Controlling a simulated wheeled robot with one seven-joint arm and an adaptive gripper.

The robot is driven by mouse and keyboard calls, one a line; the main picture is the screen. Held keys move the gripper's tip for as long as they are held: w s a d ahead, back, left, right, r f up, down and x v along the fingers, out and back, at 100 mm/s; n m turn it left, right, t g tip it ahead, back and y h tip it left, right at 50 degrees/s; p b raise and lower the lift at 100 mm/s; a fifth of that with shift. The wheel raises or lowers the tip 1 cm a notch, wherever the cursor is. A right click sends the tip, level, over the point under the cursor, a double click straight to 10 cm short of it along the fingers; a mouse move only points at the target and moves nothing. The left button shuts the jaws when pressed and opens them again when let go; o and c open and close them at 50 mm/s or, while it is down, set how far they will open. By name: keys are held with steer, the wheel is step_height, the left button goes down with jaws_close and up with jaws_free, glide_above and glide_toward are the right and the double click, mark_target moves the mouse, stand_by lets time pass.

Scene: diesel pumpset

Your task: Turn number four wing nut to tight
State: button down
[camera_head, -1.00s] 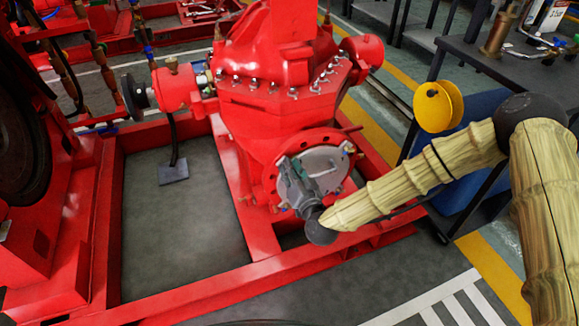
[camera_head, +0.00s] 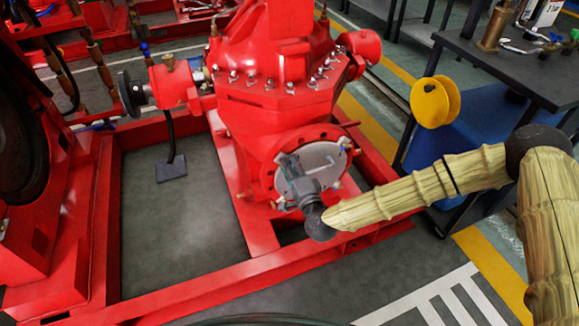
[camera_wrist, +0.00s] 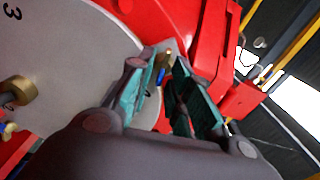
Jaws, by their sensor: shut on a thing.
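The round grey cover plate (camera_head: 326,158) with a bar handle sits on the red pump's front flange. It fills the left of the wrist view (camera_wrist: 75,45), where a "3" is marked on it. My gripper (camera_head: 285,172) is at the plate's left edge. In the wrist view, my gripper (camera_wrist: 161,80) has its teal-padded fingers close together around a small brass and blue wing nut (camera_wrist: 161,75) at the plate's rim. The fingers partly hide this nut, and its number is not clearly readable. Another brass fastener (camera_wrist: 15,92) stands at far left.
The red pump body (camera_head: 270,110) rises above the flange. Red frame rails (camera_head: 200,295) run below and beside it. A yellow wheel (camera_head: 430,102) and a dark table (camera_head: 520,70) stand to the right, near my arm. Open floor lies in front.

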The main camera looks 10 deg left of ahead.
steer(key=shift+s+a+f+m+b, duration=0.1)
steer(key=shift+s+a+m+b, duration=0.15)
steer(key=shift+m+b, duration=4.15)
steer(key=shift+s+a+f+m+b, duration=0.25)
steer(key=shift+m+b, duration=1)
steer(key=shift+m, duration=6.2)
steer(key=shift+s+a+r+m+b, duration=0.15)
steer(key=shift+a+m+b, duration=0.25)
steer(key=shift+m+b, duration=4)
steer(key=m+p, duration=0.3)
steer(key=shift+r+m, duration=0.1)
steer(key=shift+m, duration=0.15)
steer(key=c, duration=1.7)
jaws_free()
steer(key=shift+o, duration=0.2)
